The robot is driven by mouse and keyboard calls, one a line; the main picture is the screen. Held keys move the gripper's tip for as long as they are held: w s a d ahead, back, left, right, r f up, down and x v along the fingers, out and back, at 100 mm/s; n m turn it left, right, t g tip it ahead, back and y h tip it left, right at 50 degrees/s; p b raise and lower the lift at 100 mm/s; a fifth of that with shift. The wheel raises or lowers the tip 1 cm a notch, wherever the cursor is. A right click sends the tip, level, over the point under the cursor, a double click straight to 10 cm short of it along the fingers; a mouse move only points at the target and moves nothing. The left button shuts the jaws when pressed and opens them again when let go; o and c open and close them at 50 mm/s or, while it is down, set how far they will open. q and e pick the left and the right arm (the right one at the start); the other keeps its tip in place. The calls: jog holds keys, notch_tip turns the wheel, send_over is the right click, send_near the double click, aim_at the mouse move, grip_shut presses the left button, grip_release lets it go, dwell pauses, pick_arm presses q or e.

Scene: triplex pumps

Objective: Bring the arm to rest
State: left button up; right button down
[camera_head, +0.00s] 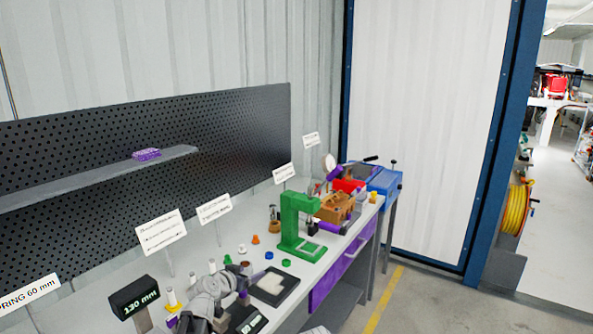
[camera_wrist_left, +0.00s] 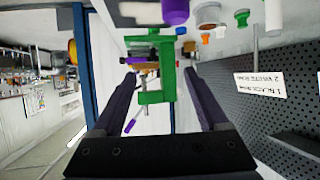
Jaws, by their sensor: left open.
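My left gripper (camera_head: 228,280) is low in the head view, above the near part of the workbench (camera_head: 331,251). In the left wrist view my left gripper (camera_wrist_left: 160,76) shows two dark, spread fingers with nothing held between them. A green press-like stand (camera_head: 299,228) is beyond the gripper on the bench. It also shows between the fingers in the left wrist view (camera_wrist_left: 164,96), apart from them. My right gripper is in neither view.
A black display reading 130 mm (camera_head: 135,297) stands close to my left arm. A dark tray (camera_head: 273,287), small coloured parts and label signs (camera_head: 160,231) crowd the bench. A perforated panel (camera_head: 240,135) with a shelf (camera_head: 90,180) rises behind. Open floor (camera_head: 425,300) lies to the right.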

pick_arm(q)
jog(key=s+d+f+m+g, duration=0.1)
jog(key=s+d+f+g, duration=0.3)
jog(key=s, duration=0.3)
jog(key=s+d+f+g, duration=0.2)
jog(key=s+d+f, duration=0.2)
jog(key=s+d, duration=0.25)
jog(key=s+a+f+g+y, duration=0.1)
jog(key=s+f+g+y, duration=0.1)
jog(key=s, duration=0.8)
jog(key=s+a+f+n+g+y, duration=0.1)
jog(key=s+g+y, duration=0.3)
jog(key=s, duration=0.5)
jog(key=shift+s+f, duration=0.35)
jog(key=shift+f, duration=0.15)
